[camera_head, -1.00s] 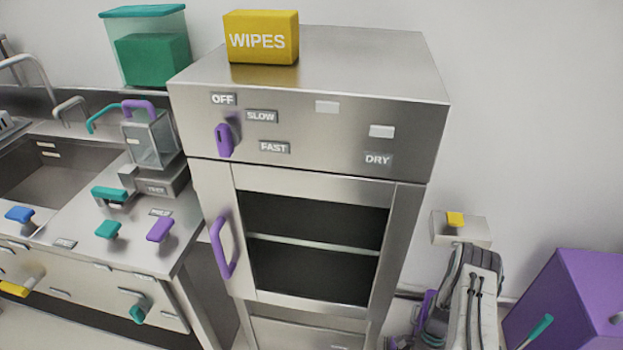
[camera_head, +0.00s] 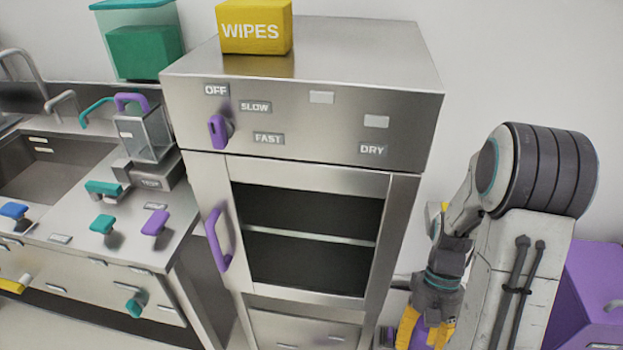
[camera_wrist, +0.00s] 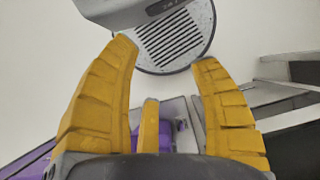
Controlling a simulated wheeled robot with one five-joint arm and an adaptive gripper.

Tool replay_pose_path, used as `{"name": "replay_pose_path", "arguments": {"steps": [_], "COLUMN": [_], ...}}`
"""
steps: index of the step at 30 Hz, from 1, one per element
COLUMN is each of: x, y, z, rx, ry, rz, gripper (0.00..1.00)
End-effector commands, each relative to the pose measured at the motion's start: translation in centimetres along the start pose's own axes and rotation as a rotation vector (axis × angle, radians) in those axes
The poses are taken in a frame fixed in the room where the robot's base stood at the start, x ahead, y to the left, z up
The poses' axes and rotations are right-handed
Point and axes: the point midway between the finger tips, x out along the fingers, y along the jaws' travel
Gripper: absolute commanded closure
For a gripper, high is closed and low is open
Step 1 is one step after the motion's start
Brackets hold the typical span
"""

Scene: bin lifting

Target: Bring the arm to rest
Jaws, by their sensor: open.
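My gripper (camera_head: 424,337) hangs low at the right of the cabinet in the head view, pointing down, with its yellow fingers partly cut off by the frame's lower edge. In the wrist view my gripper (camera_wrist: 168,62) shows its yellow fingers spread wide with nothing between the tips. A third yellow finger stands between them, lower in the picture. My arm is folded, with its large dark ribbed joint raised at the right of the head view.
The steel cabinet (camera_head: 300,160) with a purple door handle (camera_head: 217,240) stands left of my arm. A yellow wipes box (camera_head: 254,28) sits on it. A purple bin (camera_head: 600,290) is partly hidden behind my arm. A counter with sink (camera_head: 50,165) lies at far left.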

Motion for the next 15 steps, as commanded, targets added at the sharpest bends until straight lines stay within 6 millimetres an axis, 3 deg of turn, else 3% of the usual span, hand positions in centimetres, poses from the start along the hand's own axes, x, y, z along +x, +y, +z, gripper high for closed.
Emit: {"name": "replay_pose_path", "arguments": {"steps": [6, 15], "x": [-3.3, -7.1], "y": [-1.2, -2.8], "z": [3.5, 7.0], "rx": [-0.059, -0.155], "ry": [0.169, 0.444], "rz": [0.029, 0.050], "gripper": [0.43, 0.43]}}
